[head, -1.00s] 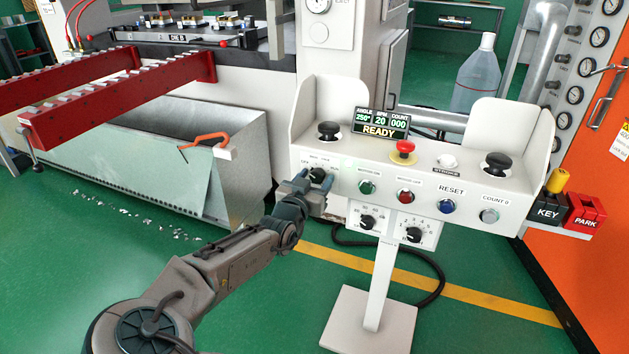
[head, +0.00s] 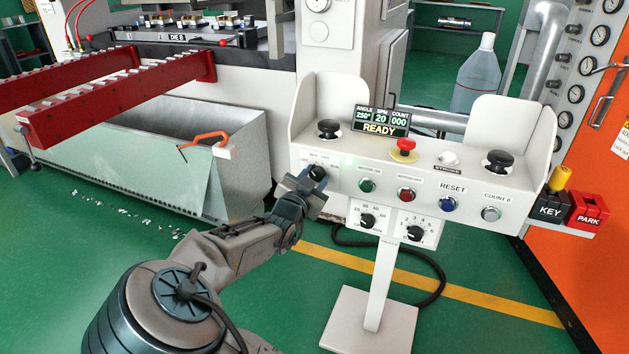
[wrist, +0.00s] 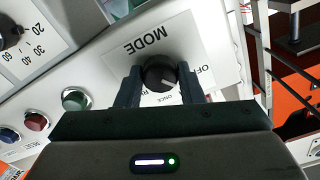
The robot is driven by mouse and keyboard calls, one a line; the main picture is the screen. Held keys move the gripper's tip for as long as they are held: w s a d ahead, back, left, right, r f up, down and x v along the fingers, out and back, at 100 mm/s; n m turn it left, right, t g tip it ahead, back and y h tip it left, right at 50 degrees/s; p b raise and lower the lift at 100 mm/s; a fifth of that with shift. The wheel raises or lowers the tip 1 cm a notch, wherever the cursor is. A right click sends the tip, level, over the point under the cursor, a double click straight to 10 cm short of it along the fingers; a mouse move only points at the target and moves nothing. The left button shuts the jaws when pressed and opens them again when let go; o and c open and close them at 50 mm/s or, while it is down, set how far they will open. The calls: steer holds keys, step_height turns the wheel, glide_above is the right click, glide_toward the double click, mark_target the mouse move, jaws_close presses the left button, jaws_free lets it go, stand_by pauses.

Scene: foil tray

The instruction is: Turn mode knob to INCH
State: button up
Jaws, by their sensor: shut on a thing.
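The black mode knob (head: 316,173) is at the left end of the white control panel (head: 335,190) in the head view. In the wrist view the mode knob (wrist: 159,74) sits below the upside-down word MODE on its label plate. My gripper (head: 310,182) is at the knob, with a finger on each side of it; in the wrist view my gripper (wrist: 160,82) is shut on the knob. The knob's pale pointer line shows, slanting. The fingers and palm hide part of the position labels; OFF and ONCE can be partly read, INCH cannot.
Right of the knob are a green button (head: 367,185), a red button (head: 405,195) and a blue RESET button (head: 447,204). A red emergency button (head: 404,145) stands above them. Two smaller knobs sit below. The display (head: 380,121) reads READY. A metal bin (head: 240,170) stands left.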

steer(key=shift+m+b, duration=0.75)
steer(key=shift+m, duration=0.85)
steer(key=o, duration=1)
steer(key=p+v, duration=0.3)
steer(key=v, duration=1.1)
steer(key=shift+w+d+p, duration=0.1)
steer(key=shift+p, duration=0.2)
